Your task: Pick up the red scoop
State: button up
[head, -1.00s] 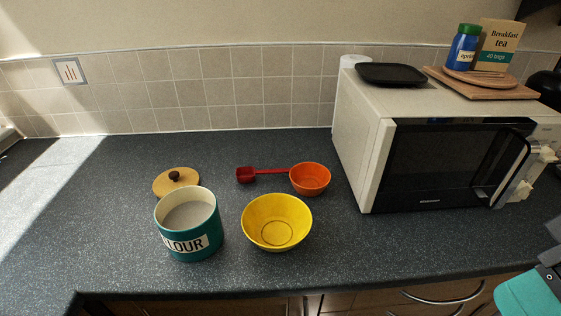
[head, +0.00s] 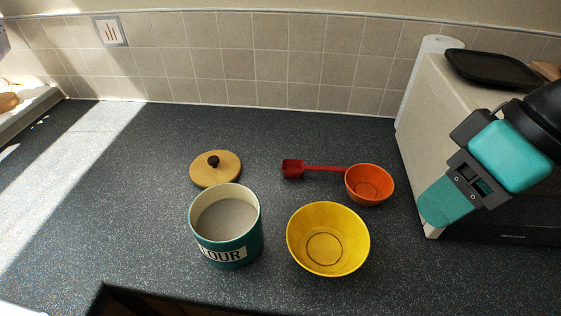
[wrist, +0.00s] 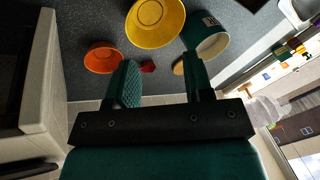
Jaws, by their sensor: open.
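The red scoop (head: 318,169) lies on the dark counter behind the yellow bowl, its square cup to the left and its handle end meeting the orange bowl (head: 369,185) at the right. I cannot tell whether they touch. In the wrist view, a small part of the red scoop (wrist: 148,67) shows between the fingers; the rest is hidden. My gripper (head: 447,201) is at the right in the head view, in front of the microwave, apart from the scoop. In the wrist view my gripper (wrist: 160,83) has its fingers spread with nothing held.
A yellow bowl (head: 328,238) and a teal flour canister (head: 226,226) stand in front of the scoop. A wooden lid (head: 215,169) lies to its left. The microwave (head: 435,110) and a paper roll (head: 425,70) bound the right. The left counter is clear.

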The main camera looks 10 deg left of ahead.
jog(key=w+a+f+n+p, duration=0.1)
jog(key=w+a+n, duration=0.1)
jog(key=w, duration=0.4)
jog(key=w+a+f+n, duration=0.1)
jog(key=w+n, duration=0.1)
jog(key=w, duration=0.5)
jog(key=n+p, duration=0.1)
jog(key=n, duration=0.6)
send_near(328, 167)
jog(key=p+x, duration=0.2)
jog(key=x, duration=0.1)
jog(key=shift+a+f+p, duration=0.2)
jog(key=shift+f+p, duration=0.05)
jog(key=shift+p, duration=0.1)
jog(key=shift+p+x, duration=1.4)
jog(key=shift+x, duration=1.55)
jog(key=shift+s+d, duration=0.1)
grip_shut()
